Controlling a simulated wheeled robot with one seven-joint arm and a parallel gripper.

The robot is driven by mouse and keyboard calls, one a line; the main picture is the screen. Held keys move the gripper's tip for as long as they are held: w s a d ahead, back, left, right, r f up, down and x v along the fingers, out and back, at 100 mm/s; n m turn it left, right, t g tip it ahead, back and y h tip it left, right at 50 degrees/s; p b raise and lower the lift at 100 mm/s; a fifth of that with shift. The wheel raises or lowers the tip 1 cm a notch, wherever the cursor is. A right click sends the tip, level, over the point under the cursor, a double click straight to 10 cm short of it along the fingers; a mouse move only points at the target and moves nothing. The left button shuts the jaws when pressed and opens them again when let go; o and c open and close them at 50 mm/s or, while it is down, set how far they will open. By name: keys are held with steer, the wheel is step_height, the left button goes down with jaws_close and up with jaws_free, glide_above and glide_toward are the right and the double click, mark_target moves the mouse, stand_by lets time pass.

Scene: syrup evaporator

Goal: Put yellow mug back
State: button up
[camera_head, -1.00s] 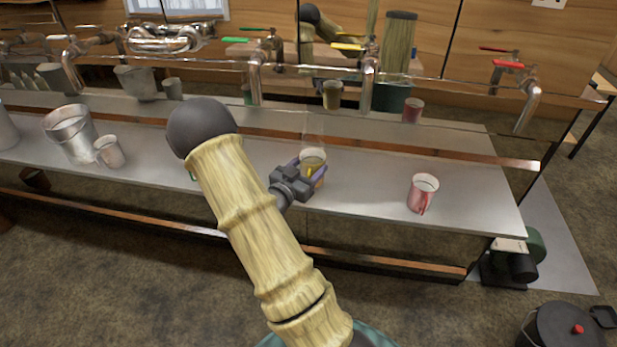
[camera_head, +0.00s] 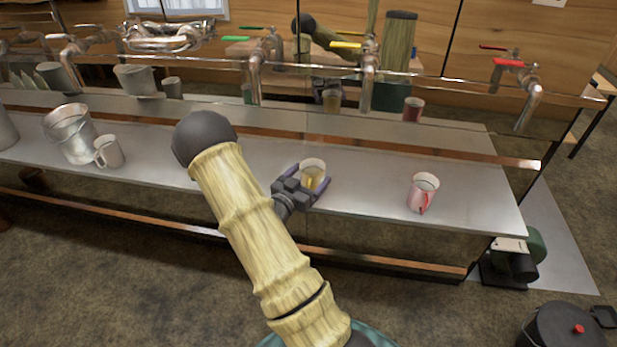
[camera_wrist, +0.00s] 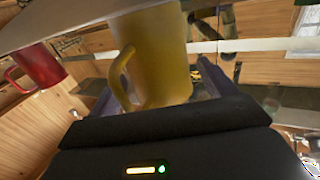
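The yellow mug (camera_head: 314,170) stands upright on the metal counter (camera_head: 375,180), with its handle toward my gripper. In the wrist view, which looks upside down, the yellow mug (camera_wrist: 160,50) stands between my purple fingers, its base at the counter. My gripper (camera_head: 306,187) is at the mug's near side, with the fingers spread and a gap visible beside the mug. A yellow-handled tap (camera_head: 367,60) is on the pipe behind the counter. Part of the mug's lower side is hidden by my gripper.
A red mug (camera_head: 423,192) stands to the right. A metal bucket (camera_head: 70,135) and a grey mug (camera_head: 108,152) stand at the left. Red- and green-handled taps (camera_head: 528,85) (camera_head: 255,60) line the back pipe. The reflective panel behind mirrors the mugs. Counter is free between the mugs.

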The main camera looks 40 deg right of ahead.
steer(key=shift+r, duration=0.2)
steer(key=b+v, duration=0.1)
steer(key=v, duration=1.1)
